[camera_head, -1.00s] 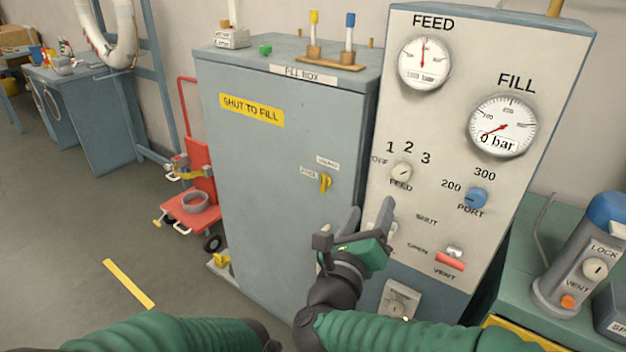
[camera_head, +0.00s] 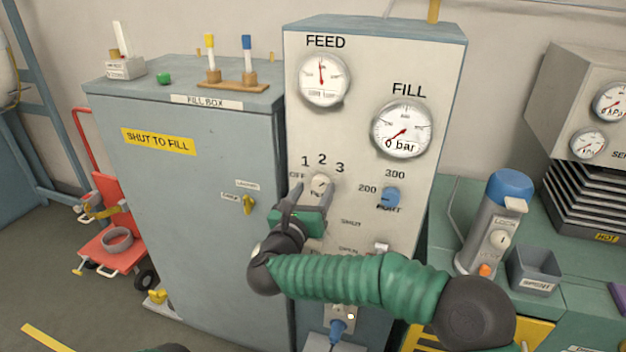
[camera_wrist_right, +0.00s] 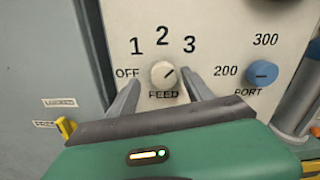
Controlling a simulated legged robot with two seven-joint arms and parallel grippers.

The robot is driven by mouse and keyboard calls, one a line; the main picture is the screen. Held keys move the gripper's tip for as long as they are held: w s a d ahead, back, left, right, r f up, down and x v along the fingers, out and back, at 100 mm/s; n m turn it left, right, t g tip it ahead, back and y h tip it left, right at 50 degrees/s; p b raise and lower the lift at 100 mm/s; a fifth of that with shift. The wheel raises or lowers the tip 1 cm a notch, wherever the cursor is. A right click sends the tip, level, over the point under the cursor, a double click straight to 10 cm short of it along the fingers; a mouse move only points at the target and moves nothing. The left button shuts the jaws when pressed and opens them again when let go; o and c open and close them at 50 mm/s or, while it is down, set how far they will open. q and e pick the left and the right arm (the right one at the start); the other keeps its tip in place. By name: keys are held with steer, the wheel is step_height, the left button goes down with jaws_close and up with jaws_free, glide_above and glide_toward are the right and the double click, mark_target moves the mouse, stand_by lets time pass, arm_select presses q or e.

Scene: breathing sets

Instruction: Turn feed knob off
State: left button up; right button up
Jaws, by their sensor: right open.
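The cream feed knob (camera_head: 321,183) is on the upright panel below the numbers 1, 2 and 3, with OFF to its left. In the right wrist view the feed knob (camera_wrist_right: 164,74) has its dark mark pointing up and right, toward the 3. My right gripper (camera_head: 311,190) is open in front of the panel. In the right wrist view its two fingers (camera_wrist_right: 160,84) reach up on either side below the knob, apart from each other and holding nothing. I cannot tell how far the fingertips are from the panel. My left gripper is not in view.
A blue port knob (camera_head: 391,197) is right of the feed knob. Feed (camera_head: 323,80) and fill (camera_head: 401,128) gauges are above. The fill box cabinet (camera_head: 190,220) stands at left with a yellow latch (camera_head: 249,204). A grey bottle with blue cap (camera_head: 494,222) stands at right.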

steer(key=shift+w+d, duration=0.45)
steer(key=shift+d, duration=0.1)
steer(key=shift+w+d, duration=0.15)
steer(key=shift+d, duration=0.2)
steer(key=shift+a, duration=0.4)
steer(key=shift+c, duration=0.7)
steer(key=shift+a, duration=0.3)
steer(key=c, duration=0.5)
steer(key=shift+d, duration=0.4)
jaws_close()
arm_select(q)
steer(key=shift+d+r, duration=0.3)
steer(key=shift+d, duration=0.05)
arm_select(e)
steer(key=shift+a, duration=0.1)
